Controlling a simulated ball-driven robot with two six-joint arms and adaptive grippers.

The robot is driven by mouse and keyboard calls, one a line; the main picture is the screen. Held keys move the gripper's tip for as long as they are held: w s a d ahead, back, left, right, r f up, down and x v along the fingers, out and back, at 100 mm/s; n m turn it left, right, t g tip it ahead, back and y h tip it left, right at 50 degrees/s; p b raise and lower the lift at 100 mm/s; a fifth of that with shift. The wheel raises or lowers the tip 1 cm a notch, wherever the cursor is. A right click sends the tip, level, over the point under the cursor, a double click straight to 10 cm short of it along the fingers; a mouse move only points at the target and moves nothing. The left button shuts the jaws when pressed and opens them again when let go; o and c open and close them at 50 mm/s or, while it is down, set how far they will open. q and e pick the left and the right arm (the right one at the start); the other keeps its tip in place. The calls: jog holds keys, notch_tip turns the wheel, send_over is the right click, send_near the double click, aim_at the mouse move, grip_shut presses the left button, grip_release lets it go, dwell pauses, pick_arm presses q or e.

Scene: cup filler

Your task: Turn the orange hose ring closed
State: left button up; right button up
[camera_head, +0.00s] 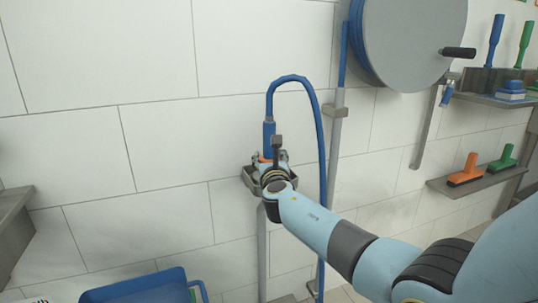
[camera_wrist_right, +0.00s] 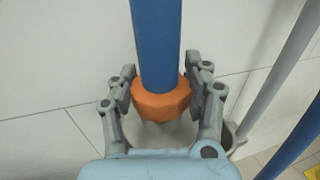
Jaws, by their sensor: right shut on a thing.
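The orange hose ring (camera_wrist_right: 160,103) sits around the lower end of the blue hose grip (camera_wrist_right: 156,42) in the right wrist view. In the head view only a sliver of the ring (camera_head: 263,158) shows, below the blue hose grip (camera_head: 268,138). My right gripper (camera_wrist_right: 162,95) has one finger on each side of the ring and is shut on it. In the head view my right gripper (camera_head: 268,172) hides most of the ring and the fitting below. How far the ring is turned cannot be told. My left gripper is in neither view.
The blue hose (camera_head: 319,130) loops up from the grip and hangs down beside a grey post. A hose reel (camera_head: 415,45) with a black crank hangs upper right. Shelves with brushes (camera_head: 467,170) are at the right. A blue crate (camera_head: 150,287) stands below left.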

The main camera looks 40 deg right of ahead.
jog(key=shift+m+g+h, duration=0.4)
jog(key=shift+m+h, duration=0.2)
jog(key=shift+h, duration=0.5)
jog(key=o, duration=1.2)
jog(key=v, duration=1.2)
jog(key=shift+r, duration=0.2)
